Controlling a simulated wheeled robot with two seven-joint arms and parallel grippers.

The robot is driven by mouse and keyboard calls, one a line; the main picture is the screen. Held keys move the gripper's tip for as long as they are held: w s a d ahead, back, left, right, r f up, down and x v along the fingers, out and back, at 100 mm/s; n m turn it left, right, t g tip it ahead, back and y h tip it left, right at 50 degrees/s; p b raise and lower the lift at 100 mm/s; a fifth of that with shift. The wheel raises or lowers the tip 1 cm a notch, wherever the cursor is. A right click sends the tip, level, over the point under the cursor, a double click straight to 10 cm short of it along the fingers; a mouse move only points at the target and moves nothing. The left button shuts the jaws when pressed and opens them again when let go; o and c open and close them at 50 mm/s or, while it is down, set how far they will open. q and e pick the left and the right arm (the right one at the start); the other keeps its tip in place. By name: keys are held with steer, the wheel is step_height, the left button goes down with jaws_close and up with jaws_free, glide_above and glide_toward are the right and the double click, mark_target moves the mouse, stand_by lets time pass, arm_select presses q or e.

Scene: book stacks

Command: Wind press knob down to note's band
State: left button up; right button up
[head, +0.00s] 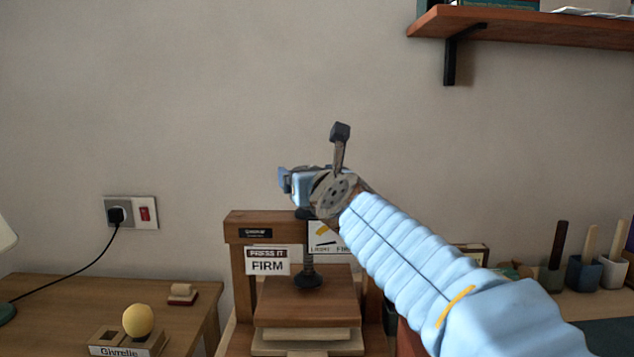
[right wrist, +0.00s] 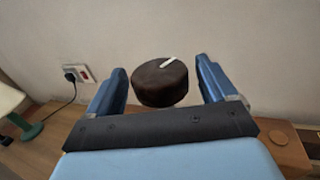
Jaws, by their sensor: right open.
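The wooden book press (head: 239,262) stands in the middle of the head view, its screw (head: 307,262) coming down to a dark foot just over or on the wooden platen (head: 308,308). The note (head: 267,262) on its front reads "PRESS IT FIRM". A gauge card (head: 325,238) beside the screw is partly hidden by my arm. The dark round knob (right wrist: 159,82) with a white mark shows in the right wrist view, between the open fingers of my right gripper (right wrist: 163,88), with gaps on both sides. In the head view my right gripper (head: 290,182) is above the press top. My left gripper is not seen.
A desk (head: 190,312) at left holds a yellow ball (head: 138,320) on a labelled wooden block and a small stamp (head: 182,294). A wall shelf (head: 530,27) hangs at upper right. Several tool handles stand in cups (head: 584,273) at right.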

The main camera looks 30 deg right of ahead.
steer(key=s+a+b, duration=0.1)
steer(key=s+a, duration=0.1)
steer(key=s, duration=1.1)
